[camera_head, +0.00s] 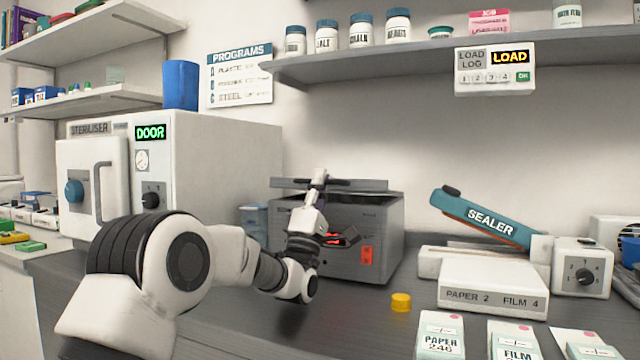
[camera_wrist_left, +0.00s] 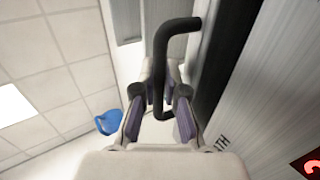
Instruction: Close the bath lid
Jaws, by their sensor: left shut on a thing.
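The bath is a grey box (camera_head: 375,240) on the counter, with a red display on its front. Its lid (camera_head: 372,185) shows as a thin grey strip along the top, near level; I cannot tell how wide any gap under it is. My left gripper (camera_head: 319,184) is at the dark lid handle (camera_head: 340,182), above the front of the bath. In the left wrist view the left gripper (camera_wrist_left: 160,100) is shut on the bent black handle (camera_wrist_left: 178,28), with the bath front (camera_wrist_left: 262,85) to the right. My right gripper is not in view.
A steriliser (camera_head: 225,150) stands left of the bath. A sealer (camera_head: 490,228) with a raised teal arm stands right. A yellow cap (camera_head: 401,302) and paper and film packs (camera_head: 440,338) lie in front. A shelf (camera_head: 420,62) with jars hangs above.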

